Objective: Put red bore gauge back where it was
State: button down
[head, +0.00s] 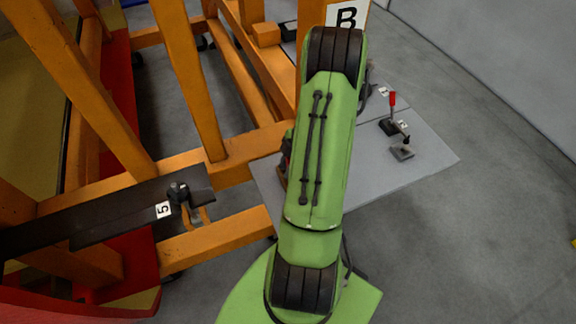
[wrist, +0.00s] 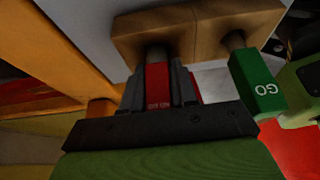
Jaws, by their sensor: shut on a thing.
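The red bore gauge (wrist: 158,98) has a square red body with white lettering, upside down in the wrist view. My gripper (wrist: 160,78) is shut on it, with one dark finger on each side. The gauge's far end meets a dark hole or shadow at the face of a wooden block (wrist: 205,18). I cannot tell how deep it sits there. A green gauge marked GO (wrist: 258,82) stands in the same block, just right of my gripper. In the head view my green arm hides the gripper, the red gauge and the block.
In the head view, a grey tabletop (head: 425,155) lies right of my arm, holding a red-handled black tool (head: 391,120). An orange frame (head: 190,85) stands to the left and behind. A black bar (head: 110,212) with a clamp-like fitting juts in at left. Open floor lies right.

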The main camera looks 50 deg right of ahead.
jog(key=shift+f, duration=0.1)
jog(key=c, duration=0.9)
grip_release()
jog(key=shift+f, duration=0.1)
jog(key=shift+s, duration=0.1)
